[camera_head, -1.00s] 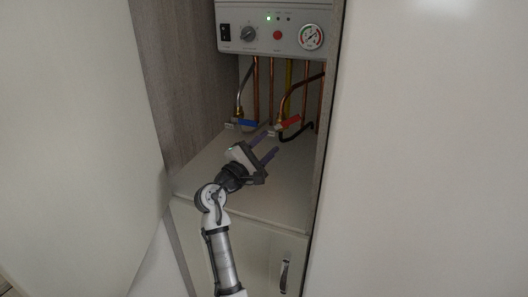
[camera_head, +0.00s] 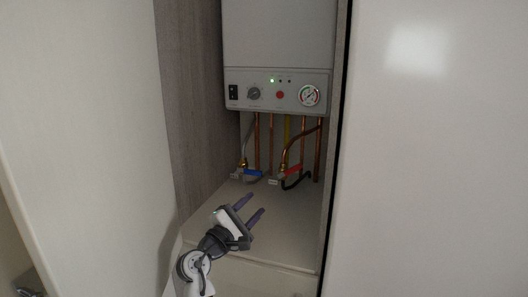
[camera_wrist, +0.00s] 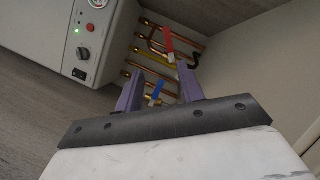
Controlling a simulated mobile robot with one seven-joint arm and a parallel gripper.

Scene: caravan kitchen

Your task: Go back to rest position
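My gripper (camera_head: 250,209) is open and empty, with its two purple fingers apart. In the head view it is low in the cupboard opening, above the shelf (camera_head: 290,227) and short of the pipes and valves. In the wrist view the fingers (camera_wrist: 160,92) point toward the valves, and nothing is between them. A blue valve handle (camera_head: 253,173) and a red valve handle (camera_head: 291,170) sit on the pipes below the boiler (camera_head: 277,92). The wrist view also shows the red handle (camera_wrist: 168,42) and the blue handle (camera_wrist: 156,93), both beyond the fingers.
The cupboard's wood-grain side wall (camera_head: 198,110) stands left of my arm. A pale door or panel (camera_head: 90,130) is at the left, and a large white panel (camera_head: 430,170) at the right. The shelf between gripper and pipes is clear.

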